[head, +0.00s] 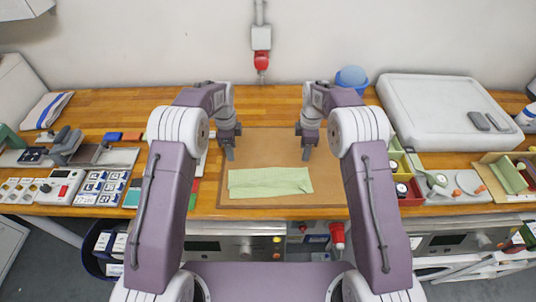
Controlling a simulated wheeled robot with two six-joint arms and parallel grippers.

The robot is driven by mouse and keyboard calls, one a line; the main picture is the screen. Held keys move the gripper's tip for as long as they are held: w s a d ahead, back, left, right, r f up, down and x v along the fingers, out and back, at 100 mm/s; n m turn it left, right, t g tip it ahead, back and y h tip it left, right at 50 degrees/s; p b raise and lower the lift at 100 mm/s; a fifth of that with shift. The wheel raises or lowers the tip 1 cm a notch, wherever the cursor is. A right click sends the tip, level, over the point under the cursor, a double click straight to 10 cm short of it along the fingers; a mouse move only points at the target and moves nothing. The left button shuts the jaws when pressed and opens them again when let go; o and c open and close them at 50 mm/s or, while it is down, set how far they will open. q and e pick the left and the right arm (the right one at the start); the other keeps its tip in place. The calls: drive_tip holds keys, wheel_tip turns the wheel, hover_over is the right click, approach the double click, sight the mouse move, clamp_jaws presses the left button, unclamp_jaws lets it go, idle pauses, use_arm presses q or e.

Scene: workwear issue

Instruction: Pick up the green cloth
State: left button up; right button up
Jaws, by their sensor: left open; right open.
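The green cloth (270,182) lies flat on a brown mat (270,142) on the wooden bench, near the bench's front edge. It is pale green, wide and roughly rectangular. My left gripper (230,154) is open and empty, above the mat just behind the left part of the cloth. My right gripper (306,154) is open and empty, behind the right end of the cloth. Both grippers appear apart from the cloth.
A large white case (440,115) stands at the back right. Coloured bins (407,190) are right of the mat. Boxes and tools (68,187) crowd the left side. The mat between the grippers is clear.

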use_arm(q)
drive_tip(key=f, duration=0.3)
drive_tip(key=s+f, duration=0.1)
drive_tip(key=f, duration=0.3)
drive_tip(key=shift+s+d, duration=0.15)
drive_tip(key=shift+s, duration=0.05)
use_arm(e)
drive_tip(key=f, duration=0.3)
drive_tip(key=s+f, duration=0.1)
drive_tip(key=f, duration=0.3)
drive_tip(key=shift+s+a, duration=0.15)
drive_tip(key=shift+s, duration=0.05)
use_arm(q)
drive_tip(key=shift+s+f, duration=0.2)
drive_tip(key=shift+f, duration=0.25)
use_arm(e)
drive_tip(key=shift+s+f, duration=0.25)
drive_tip(key=shift+f, duration=0.2)
drive_tip(key=shift+w, duration=0.1)
